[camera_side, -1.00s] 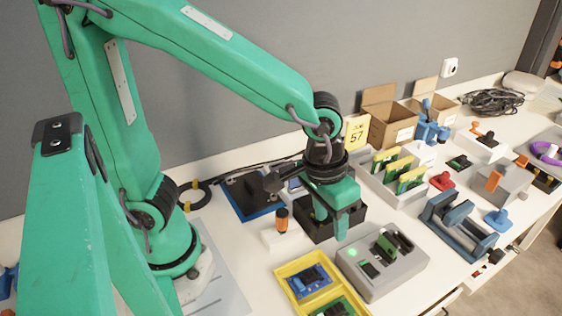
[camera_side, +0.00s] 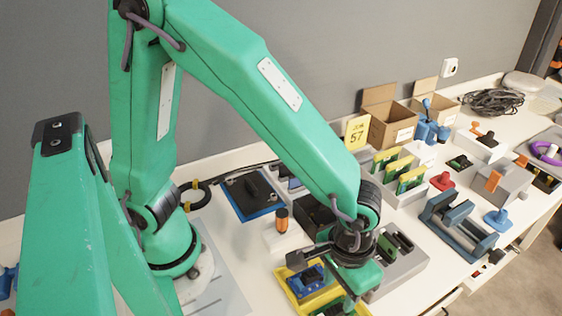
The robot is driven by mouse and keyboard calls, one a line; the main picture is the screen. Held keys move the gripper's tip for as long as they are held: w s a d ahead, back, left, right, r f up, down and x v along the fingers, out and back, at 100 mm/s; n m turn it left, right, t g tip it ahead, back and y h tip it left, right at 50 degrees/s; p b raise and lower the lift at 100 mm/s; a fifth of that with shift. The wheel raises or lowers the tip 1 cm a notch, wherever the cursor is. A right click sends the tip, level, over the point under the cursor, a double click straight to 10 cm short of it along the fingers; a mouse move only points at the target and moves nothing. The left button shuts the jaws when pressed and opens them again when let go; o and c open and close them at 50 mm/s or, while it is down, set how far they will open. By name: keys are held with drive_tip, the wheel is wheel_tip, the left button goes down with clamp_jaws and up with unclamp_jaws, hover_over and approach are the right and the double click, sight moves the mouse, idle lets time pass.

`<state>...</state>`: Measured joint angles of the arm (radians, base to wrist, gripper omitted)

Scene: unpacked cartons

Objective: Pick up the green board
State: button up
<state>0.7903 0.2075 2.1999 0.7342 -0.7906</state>
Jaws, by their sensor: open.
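A green board (camera_side: 334,309) lies in the front part of the yellow tray (camera_side: 281,284), at the bottom edge of the side view. My gripper (camera_side: 354,297) points down over the tray's right side and covers part of this board. It is open, and I see nothing held in it. Whether the fingertips touch the board I cannot tell. A blue board (camera_side: 308,279) lies in the tray's rear part, left of my gripper. Other green pieces (camera_side: 388,246) stand on a grey fixture (camera_side: 415,262), partly hidden by my wrist.
Behind are a white rack (camera_side: 408,197) of green and yellow boards, a black bin (camera_side: 312,212) and an orange-handled tool (camera_side: 282,220) in a white block. A blue-grey stand (camera_side: 468,232) is to the right. Open cartons (camera_side: 388,125) stand by the wall.

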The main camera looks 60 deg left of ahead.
sight(336, 309)
drive_tip(key=shift+f, duration=0.45)
drive_tip(key=shift+d+f, duration=0.15)
drive_tip(key=shift+f, duration=2.45)
clamp_jaws()
